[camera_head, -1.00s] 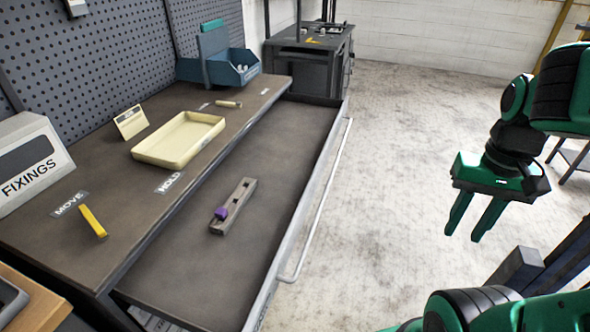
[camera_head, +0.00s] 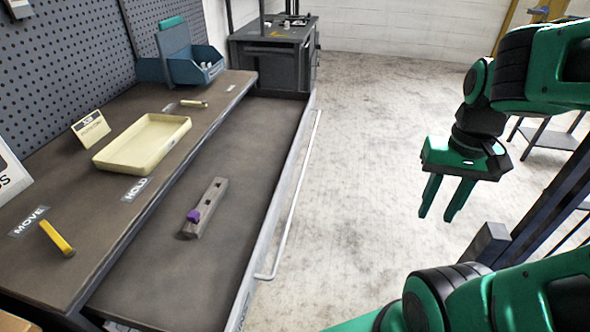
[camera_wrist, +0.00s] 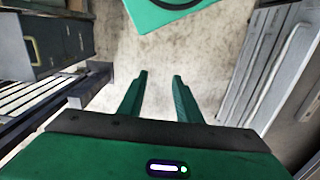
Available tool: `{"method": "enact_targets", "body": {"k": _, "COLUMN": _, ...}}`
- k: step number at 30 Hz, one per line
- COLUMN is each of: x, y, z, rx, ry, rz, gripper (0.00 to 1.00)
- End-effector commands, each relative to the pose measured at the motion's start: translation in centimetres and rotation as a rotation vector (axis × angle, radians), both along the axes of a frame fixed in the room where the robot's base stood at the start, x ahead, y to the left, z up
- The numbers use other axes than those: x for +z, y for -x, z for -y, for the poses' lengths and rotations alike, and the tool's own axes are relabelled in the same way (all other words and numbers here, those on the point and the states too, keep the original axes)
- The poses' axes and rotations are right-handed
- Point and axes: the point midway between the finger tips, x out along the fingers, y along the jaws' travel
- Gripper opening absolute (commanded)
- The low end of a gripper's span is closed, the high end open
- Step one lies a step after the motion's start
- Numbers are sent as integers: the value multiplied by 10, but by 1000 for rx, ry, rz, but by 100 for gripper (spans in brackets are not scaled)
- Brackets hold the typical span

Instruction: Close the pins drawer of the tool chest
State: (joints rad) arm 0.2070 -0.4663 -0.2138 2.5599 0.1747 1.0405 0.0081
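The pins drawer (camera_head: 240,150) stands pulled out from under the worktop. Its long front carries a light bar handle (camera_head: 296,190) facing the open floor. Inside lies a grey-brown block with square holes (camera_head: 213,195) and a purple piece (camera_head: 193,215) at its near end. My gripper (camera_head: 436,216) hangs over the floor to the right of the handle, well apart from it. Its two green fingers are apart with nothing between them. In the wrist view the fingers (camera_wrist: 158,98) are also spread and empty; a grey panel with a bar handle (camera_wrist: 284,72) shows at the right.
On the worktop are a cream tray (camera_head: 105,162), a yellow bar (camera_head: 57,238), a small handled tool (camera_head: 194,103) and a blue bin (camera_head: 180,68). A dark cabinet (camera_head: 275,60) stands beyond the drawer. The floor (camera_head: 350,130) right of the handle is clear.

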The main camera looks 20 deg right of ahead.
Motion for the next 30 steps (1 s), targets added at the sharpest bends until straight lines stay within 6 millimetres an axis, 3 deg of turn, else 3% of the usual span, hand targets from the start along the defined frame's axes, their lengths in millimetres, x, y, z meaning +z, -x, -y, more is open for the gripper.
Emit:
{"method": "enact_targets", "body": {"k": 1, "x": 4, "y": 9, "z": 0, "rx": -5, "ry": 0, "rz": 12, "gripper": 18}}
{"method": "enact_targets", "body": {"k": 3, "x": 6, "y": 5, "z": -1, "rx": -32, "ry": 4, "rz": 19, "gripper": 1}}
{"method": "enact_targets", "body": {"k": 5, "x": 7, "y": -5, "z": -1, "rx": -75, "ry": 7, "rz": 24, "gripper": 0}}
{"method": "enact_targets", "body": {"k": 17, "x": 4, "y": -126, "z": -32, "rx": -597, "ry": -40, "rz": 89, "gripper": 0}}
{"method": "enact_targets", "body": {"k": 30, "x": -21, "y": -250, "z": -112, "rx": -1215, "ry": -262, "rz": 28, "gripper": 0}}
